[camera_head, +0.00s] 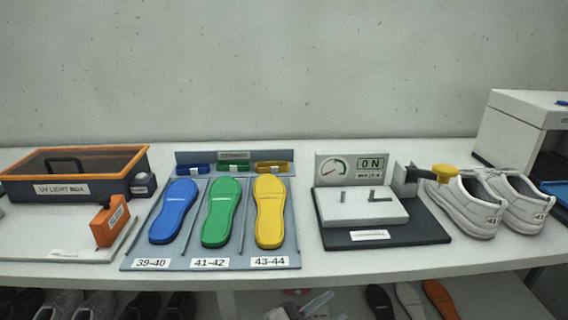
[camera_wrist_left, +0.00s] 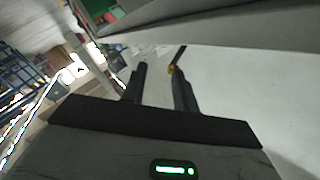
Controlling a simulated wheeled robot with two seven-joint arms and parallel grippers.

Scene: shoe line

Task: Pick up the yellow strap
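The yellow strap (camera_head: 272,167) lies at the back right of the grey sorting board (camera_head: 191,220), just behind the yellow insole (camera_head: 269,212). A green strap (camera_head: 233,167) and a blue strap (camera_head: 193,169) lie to its left in the same row. My left gripper (camera_wrist_left: 156,68) shows only in the left wrist view, with its two dark fingers apart and nothing seen held between them. A small yellow spot shows by its right fingertip; I cannot tell what it is. The head view shows neither gripper, and my right gripper is not in view.
Blue (camera_head: 174,212) and green (camera_head: 221,212) insoles lie on the board. A UV light box (camera_head: 76,188) and an orange block (camera_head: 110,224) stand left. A press with a gauge (camera_head: 385,232) and white shoes (camera_head: 468,207) stand right. The table's front strip is clear.

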